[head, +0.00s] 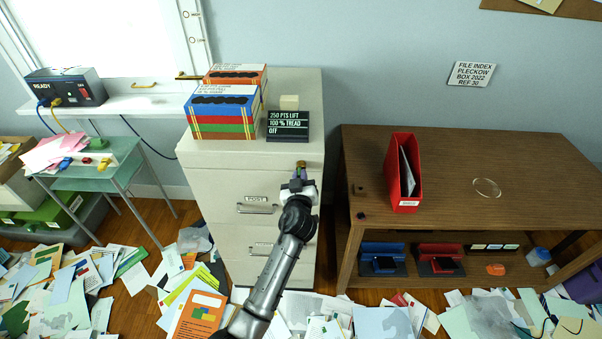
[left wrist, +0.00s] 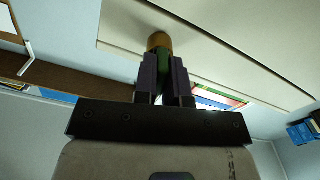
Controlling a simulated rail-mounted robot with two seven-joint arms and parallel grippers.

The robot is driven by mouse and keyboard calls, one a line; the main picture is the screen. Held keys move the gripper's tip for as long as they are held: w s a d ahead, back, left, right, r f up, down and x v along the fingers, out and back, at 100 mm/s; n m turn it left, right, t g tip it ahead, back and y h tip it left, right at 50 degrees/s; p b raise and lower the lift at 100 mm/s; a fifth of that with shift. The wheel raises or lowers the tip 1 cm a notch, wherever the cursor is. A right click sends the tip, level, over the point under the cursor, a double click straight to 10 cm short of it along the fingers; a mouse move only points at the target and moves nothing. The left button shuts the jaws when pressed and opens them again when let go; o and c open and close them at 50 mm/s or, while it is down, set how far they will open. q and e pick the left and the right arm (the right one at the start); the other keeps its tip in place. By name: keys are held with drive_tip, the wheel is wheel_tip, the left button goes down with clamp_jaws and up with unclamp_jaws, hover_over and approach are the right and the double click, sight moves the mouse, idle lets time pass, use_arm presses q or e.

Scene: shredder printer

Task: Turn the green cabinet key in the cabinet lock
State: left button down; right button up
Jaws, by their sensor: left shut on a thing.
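The grey filing cabinet (head: 228,190) stands in the middle of the head view. The cabinet lock (left wrist: 159,41) is a brass cylinder on its front, near the top right corner. My left gripper (head: 299,181) is at the lock, and its purple fingers (left wrist: 164,75) are shut on the green cabinet key (left wrist: 164,58) in the left wrist view. The key's end meets the brass lock; how deep it sits is hidden. The key's turn angle cannot be told. My right gripper is not in view.
A wooden desk (head: 450,150) with a red file holder (head: 405,205) stands close on the right. Boxes (head: 222,112) and a small black sign (head: 287,130) sit on the cabinet top. Papers (head: 190,310) cover much of the floor.

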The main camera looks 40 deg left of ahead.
use_arm(q)
drive_tip(key=shift+f+n+b, duration=0.15)
drive_tip(key=shift+n+b, duration=0.35)
drive_tip(key=shift+b, duration=0.25)
drive_tip(key=shift+n+b, duration=1.85)
drive_tip(key=shift+n, duration=0.15)
drive_tip(key=shift+n+b, duration=0.3)
drive_tip(key=shift+n, duration=0.2)
